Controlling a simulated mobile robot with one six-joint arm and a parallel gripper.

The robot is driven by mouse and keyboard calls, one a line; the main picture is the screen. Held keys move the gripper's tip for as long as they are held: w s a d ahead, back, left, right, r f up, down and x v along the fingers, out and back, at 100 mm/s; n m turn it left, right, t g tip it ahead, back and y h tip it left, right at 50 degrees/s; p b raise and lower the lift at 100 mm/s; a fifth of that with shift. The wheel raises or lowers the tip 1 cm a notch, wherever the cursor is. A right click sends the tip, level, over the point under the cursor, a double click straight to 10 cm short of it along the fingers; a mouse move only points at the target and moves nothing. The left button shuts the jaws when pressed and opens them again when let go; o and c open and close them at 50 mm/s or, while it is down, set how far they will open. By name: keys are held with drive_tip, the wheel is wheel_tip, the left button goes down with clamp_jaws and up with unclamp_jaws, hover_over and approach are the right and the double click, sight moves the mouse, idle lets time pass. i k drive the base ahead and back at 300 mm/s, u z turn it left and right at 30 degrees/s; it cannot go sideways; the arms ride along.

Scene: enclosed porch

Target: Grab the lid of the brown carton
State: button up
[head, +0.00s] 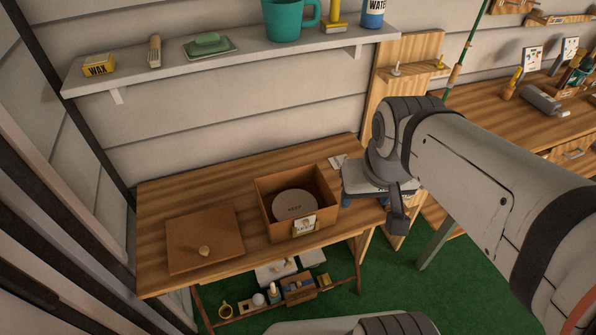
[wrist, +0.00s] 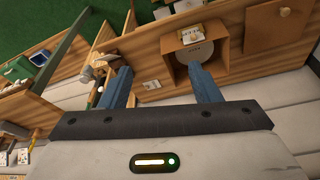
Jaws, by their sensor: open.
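The carton lid (head: 180,248) is a flat brown square with a small pale knob (head: 204,251). It lies flat on the left part of the wooden table, apart from the carton. The open brown carton (head: 265,207) stands to its right, with a round grey item inside and a label on its front. In the wrist view the lid (wrist: 277,30) is at the upper right and the carton (wrist: 172,44) is at top centre. My gripper (wrist: 157,66) is open and empty, its blue fingers spread. In the head view it is partly hidden by my arm, right of the carton and away from the lid.
A wall shelf (head: 230,55) above the table holds a wax box, a soap dish, a teal mug and other items. A workbench (head: 535,120) with tools is at the right. Small items sit on a low rack (head: 330,290) below the table. Bare wood surrounds the lid.

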sight(196, 240)
drive_tip(key=u, duration=0.4)
drive_tip(key=k, duration=1.2)
drive_tip(key=u, duration=0.6)
drive_tip(key=i, duration=1)
